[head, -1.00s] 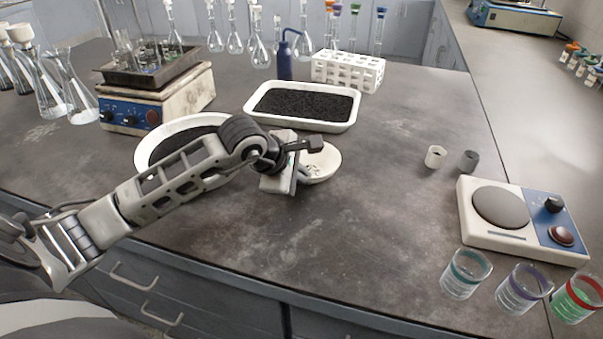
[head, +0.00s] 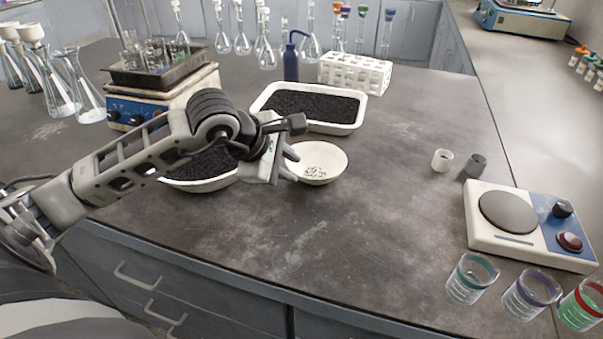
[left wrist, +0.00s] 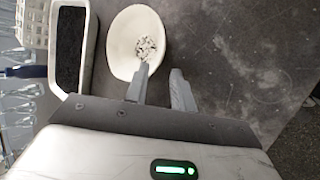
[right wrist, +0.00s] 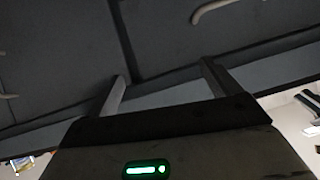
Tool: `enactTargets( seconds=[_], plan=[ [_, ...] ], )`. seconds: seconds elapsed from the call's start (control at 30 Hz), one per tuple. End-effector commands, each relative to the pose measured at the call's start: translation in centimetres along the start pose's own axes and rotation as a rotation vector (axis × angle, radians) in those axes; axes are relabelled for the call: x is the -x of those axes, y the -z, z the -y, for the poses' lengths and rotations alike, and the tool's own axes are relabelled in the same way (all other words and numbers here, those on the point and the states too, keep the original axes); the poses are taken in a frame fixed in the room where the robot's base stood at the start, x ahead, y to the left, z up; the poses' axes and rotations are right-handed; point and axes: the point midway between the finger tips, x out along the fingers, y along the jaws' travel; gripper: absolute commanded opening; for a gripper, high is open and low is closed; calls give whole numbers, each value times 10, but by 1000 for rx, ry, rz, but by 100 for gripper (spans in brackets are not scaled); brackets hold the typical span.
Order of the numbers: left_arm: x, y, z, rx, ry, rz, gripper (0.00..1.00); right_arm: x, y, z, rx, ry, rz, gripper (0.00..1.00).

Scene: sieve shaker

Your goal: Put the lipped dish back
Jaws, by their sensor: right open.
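The lipped dish (head: 326,155) is a shallow white bowl with small pale pieces in it. It stands on the dark bench top, in front of the black-filled white tray. My left gripper (head: 290,161) is at the dish's left side with its fingers apart. In the left wrist view, the dish (left wrist: 122,45) is ahead of the left gripper (left wrist: 158,72). One fingertip overlaps the dish's near edge and the other is outside it; I cannot tell whether either touches. My right gripper (right wrist: 163,80) is open and empty, facing dark drawer fronts.
A white tray of black granules (head: 355,122) lies behind the dish; another (head: 205,184) is partly hidden behind my left arm. Two small cups (head: 442,160) and a hotplate (head: 480,232) stand to the right. The bench front and centre are clear.

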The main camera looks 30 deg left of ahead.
Motion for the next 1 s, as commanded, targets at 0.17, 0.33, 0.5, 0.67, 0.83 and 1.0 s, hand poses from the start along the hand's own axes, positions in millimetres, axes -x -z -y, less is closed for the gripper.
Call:
enactTargets(
  seconds=[0.17,0.33,0.5,0.67,0.83,1.0],
  plan=[
    [29,1,1,-3,2,-4,25,-1,0,0,-3,2,-5,89],
    [42,0,1,-2,1,-1,25,-1,0,0,-5,3,-7,89],
    [44,-1,1,-1,2,0,25,0,0,0,-6,4,-6,89],
    [44,-1,1,-1,2,0,25,0,0,0,-6,3,-6,89],
    [43,-1,1,-1,2,0,25,0,0,0,-6,3,-6,89],
    [43,-1,1,-1,2,0,25,0,1,0,-6,3,-8,89]
  ],
)
